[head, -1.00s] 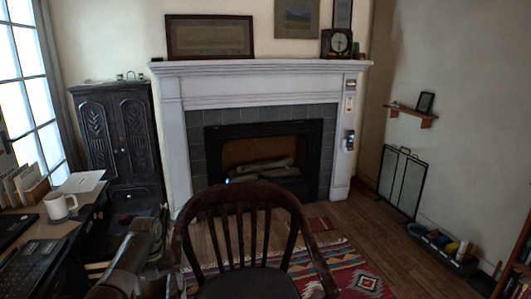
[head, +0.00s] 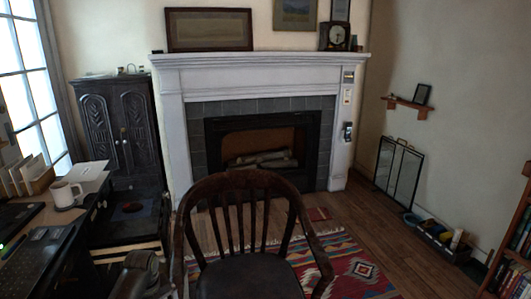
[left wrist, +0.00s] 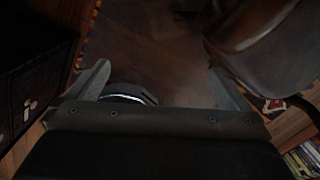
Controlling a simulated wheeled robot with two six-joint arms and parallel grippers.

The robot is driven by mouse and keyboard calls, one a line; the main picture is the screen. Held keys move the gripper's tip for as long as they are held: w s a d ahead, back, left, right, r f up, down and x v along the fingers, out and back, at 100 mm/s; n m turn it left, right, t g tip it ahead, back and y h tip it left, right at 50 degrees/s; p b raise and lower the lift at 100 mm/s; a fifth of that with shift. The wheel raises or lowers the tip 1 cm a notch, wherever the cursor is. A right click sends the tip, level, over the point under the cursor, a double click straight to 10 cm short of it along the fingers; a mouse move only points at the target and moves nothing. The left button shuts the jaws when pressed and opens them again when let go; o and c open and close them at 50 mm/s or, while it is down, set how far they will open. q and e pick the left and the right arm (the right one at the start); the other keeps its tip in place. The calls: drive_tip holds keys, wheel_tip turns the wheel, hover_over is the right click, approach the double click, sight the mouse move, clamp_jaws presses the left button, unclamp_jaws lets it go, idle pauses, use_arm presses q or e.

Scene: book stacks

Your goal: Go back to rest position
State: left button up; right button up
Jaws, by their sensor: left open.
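My left gripper (left wrist: 165,82) is open in the left wrist view. Its two fingers stand wide apart with nothing between them, pointing down over a dim floor. In the head view only part of my left arm shows at the bottom left, beside the desk, and its fingertips are out of sight. My right gripper is in neither view.
A dark wooden chair (head: 245,187) stands in front of the fireplace (head: 263,150), close to my left arm. A desk (head: 38,243) with a white mug (head: 66,193) is at the left. A bookshelf (head: 515,245) stands at the right edge. A patterned rug (head: 350,270) lies beyond the chair.

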use_arm(q)
drive_tip(key=s+f+n+t, duration=0.1)
drive_tip(key=s+f+n, duration=0.2)
drive_tip(key=s+n, duration=0.55)
drive_tip(key=s+f+n, duration=0.3)
drive_tip(key=s+n, duration=0.2)
drive_tip(key=s, duration=0.6)
drive_tip(key=s+r+n+t, duration=0.1)
drive_tip(key=s+r+n, duration=0.2)
drive_tip(key=s+n, duration=0.25)
drive_tip(key=s+d+r+n+y, duration=0.1)
drive_tip(key=s+r+n, duration=0.25)
drive_tip(key=s, duration=0.35)
drive_tip(key=s+r+n+t, duration=0.1)
drive_tip(key=s+r+n, duration=0.1)
drive_tip(key=s+n, duration=0.35)
wheel_tip(320, 180, down, 23)
drive_tip(key=s+a+g+p, duration=0.1)
drive_tip(key=a+p, duration=0.1)
drive_tip(key=s+d+f+g, duration=0.1)
drive_tip(key=s+f, duration=1.3)
drive_tip(key=s, duration=0.1)
drive_tip(key=shift+d+f+p, duration=0.3)
drive_tip(key=shift+d+p, duration=0.05)
drive_tip(key=shift+p, duration=0.1)
